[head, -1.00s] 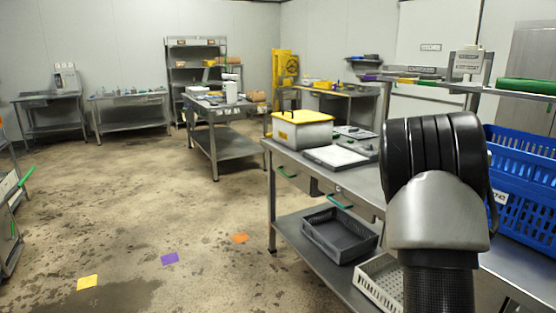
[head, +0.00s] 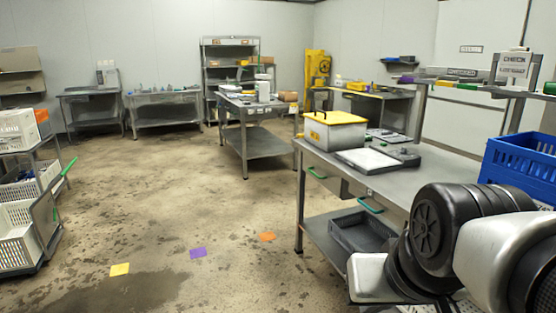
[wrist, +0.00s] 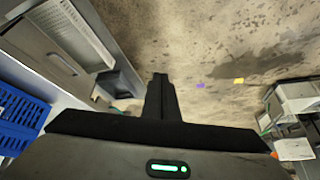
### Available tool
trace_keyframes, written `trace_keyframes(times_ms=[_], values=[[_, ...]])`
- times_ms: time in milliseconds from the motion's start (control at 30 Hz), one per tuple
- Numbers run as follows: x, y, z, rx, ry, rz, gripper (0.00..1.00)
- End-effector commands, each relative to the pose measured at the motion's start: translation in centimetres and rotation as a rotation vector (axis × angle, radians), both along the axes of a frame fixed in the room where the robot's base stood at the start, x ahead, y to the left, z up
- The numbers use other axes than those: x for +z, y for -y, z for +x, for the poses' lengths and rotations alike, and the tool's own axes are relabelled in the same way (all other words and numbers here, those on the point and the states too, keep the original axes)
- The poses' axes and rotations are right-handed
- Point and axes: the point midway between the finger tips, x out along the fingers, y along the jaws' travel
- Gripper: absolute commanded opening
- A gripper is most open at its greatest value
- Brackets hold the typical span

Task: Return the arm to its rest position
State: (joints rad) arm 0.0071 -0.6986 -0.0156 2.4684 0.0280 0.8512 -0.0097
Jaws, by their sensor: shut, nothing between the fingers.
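My gripper (wrist: 160,95) shows in the wrist view as a dark shape at the middle, with its fingers together and nothing between them. It points out over the bare floor. In the head view my arm fills the lower right, folded in front of the near workbench (head: 440,172); the gripper itself is out of that view.
A yellow-lidded box (head: 335,130) and a blue crate (head: 522,160) stand on the near bench. A grey crate (head: 362,230) sits on its lower shelf. A cart with white baskets (head: 18,235) stands at the left. The middle floor is open, with coloured floor markers (head: 198,253).

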Motion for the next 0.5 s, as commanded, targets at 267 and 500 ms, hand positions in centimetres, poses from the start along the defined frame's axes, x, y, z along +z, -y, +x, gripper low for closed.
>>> trace_keyframes(times_ms=[267, 500], values=[[4.4, 0.0, -2.2, 0.016, -0.032, -0.035, 0.00], [11.1, 0.0, -2.1, 0.017, -0.030, -0.033, 0.00]])
